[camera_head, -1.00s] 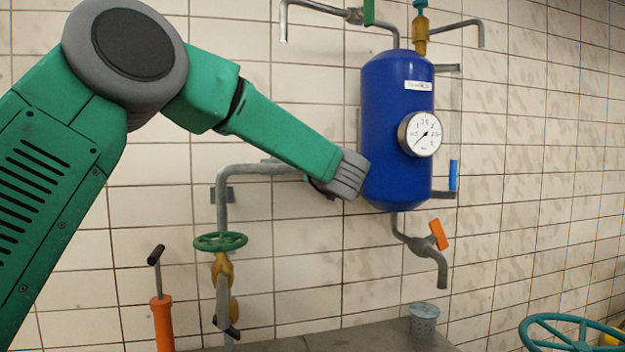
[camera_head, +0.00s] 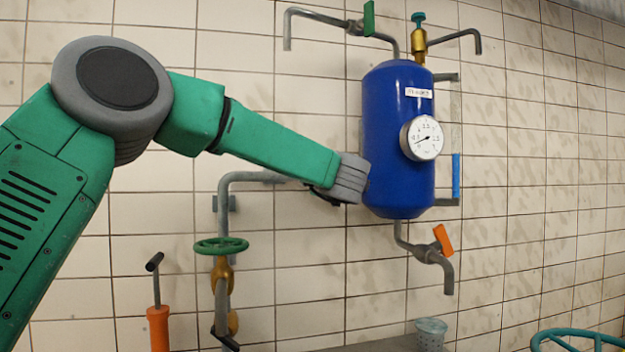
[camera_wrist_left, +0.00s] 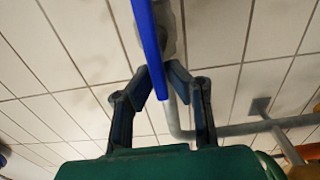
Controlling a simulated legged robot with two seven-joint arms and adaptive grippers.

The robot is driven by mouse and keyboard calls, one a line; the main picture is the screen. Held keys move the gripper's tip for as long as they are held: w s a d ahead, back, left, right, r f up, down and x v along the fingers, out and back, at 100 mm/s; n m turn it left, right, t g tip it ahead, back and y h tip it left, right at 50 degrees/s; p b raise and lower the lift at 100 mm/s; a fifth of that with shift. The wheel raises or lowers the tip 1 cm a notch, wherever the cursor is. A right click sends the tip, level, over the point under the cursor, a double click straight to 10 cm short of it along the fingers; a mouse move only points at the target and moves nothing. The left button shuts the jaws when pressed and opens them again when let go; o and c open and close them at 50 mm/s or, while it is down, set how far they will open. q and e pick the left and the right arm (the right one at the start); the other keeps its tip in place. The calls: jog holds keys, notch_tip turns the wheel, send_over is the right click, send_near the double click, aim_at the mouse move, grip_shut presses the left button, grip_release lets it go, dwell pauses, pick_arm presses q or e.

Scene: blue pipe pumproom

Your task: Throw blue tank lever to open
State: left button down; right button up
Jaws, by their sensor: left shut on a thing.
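The blue tank (camera_head: 385,150) with a round gauge (camera_head: 422,138) hangs on the tiled wall in the head view. My left gripper (camera_head: 352,180) is at the tank's lower left side, by the end of a grey pipe; its fingertips are hidden there. In the left wrist view, my left gripper (camera_wrist_left: 160,78) is shut on a long blue lever (camera_wrist_left: 149,45), one finger on each side of it. The grey valve body (camera_wrist_left: 170,30) shows behind the lever. This lever is hidden in the head view. My right gripper is not in view.
A second blue handle (camera_head: 456,176) stands upright at the tank's right. An orange lever (camera_head: 442,240) sits on the outlet below, and a green lever (camera_head: 369,18) above. A green handwheel (camera_head: 221,246) is on the left pipe. A teal wheel (camera_head: 580,340) is at lower right.

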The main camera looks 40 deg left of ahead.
pick_arm(q)
jog(key=c, duration=1.6)
grip_release()
jog(key=shift+w, duration=0.15)
jog(key=shift+w+a+f, duration=0.1)
jog(key=shift+w+f, duration=0.1)
jog(key=shift+w, duration=0.05)
jog(key=shift+s, duration=0.2)
jog(key=shift+s+d, duration=0.2)
jog(key=shift+s, duration=0.05)
jog(key=v, duration=1.1)
jog(key=shift+w+f, duration=0.1)
jog(key=shift+w, duration=0.05)
